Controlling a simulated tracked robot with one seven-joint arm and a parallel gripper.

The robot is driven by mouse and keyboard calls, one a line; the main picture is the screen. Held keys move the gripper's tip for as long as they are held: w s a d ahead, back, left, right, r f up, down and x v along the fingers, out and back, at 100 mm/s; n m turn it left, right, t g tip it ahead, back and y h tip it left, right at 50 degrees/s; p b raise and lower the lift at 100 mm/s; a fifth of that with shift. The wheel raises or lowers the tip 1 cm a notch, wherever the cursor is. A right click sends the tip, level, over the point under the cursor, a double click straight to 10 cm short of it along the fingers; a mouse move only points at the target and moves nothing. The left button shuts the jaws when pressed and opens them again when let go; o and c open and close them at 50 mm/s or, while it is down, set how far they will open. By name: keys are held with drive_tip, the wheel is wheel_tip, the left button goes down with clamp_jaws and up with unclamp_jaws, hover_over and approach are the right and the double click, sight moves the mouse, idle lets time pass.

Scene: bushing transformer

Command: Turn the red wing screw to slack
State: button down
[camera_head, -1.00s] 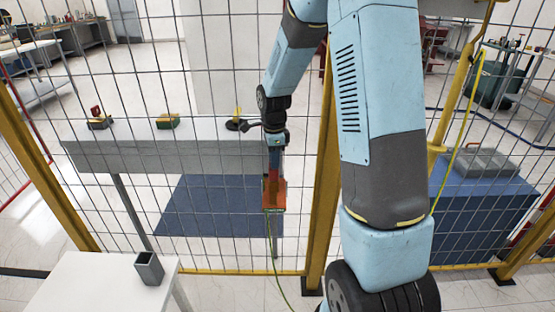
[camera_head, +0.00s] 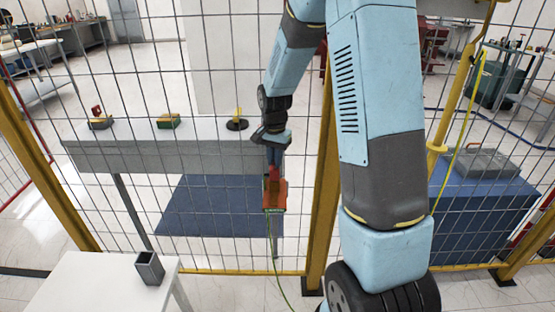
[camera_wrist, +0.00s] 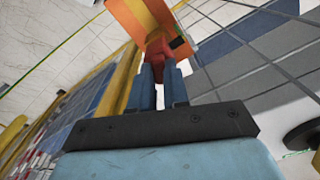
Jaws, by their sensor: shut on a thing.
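My gripper (camera_head: 273,168) hangs pointing down by the wire fence, right of the grey table's end. In the wrist view, its two blue fingers (camera_wrist: 160,72) are shut on the red wing screw (camera_wrist: 158,48). The screw stands on an orange block (camera_wrist: 142,17) beyond the fingertips. In the head view this orange block (camera_head: 275,194) sits just below the gripper, with a thin yellow-green cable hanging from it. The screw is small there, and the fingers cover part of it.
A wire fence with yellow posts (camera_head: 318,200) crosses the view. A grey table (camera_head: 150,158) carries a red-topped piece (camera_head: 98,120), a green-and-yellow block (camera_head: 168,121) and a black disc with a yellow part (camera_head: 237,122). A grey square cup (camera_head: 149,268) stands on the white table (camera_head: 85,290).

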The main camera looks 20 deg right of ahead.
drive_tip(key=n, duration=0.6)
drive_tip(key=shift+s+f, duration=0.1)
drive_tip(key=shift+s, duration=0.1)
drive_tip(key=n, duration=0.5)
drive_tip(key=shift+n, duration=0.4)
drive_tip(key=n, duration=1)
drive_tip(key=shift+n, duration=0.4)
drive_tip(key=shift+w, duration=0.1)
drive_tip(key=c, duration=1.1)
unclamp_jaws()
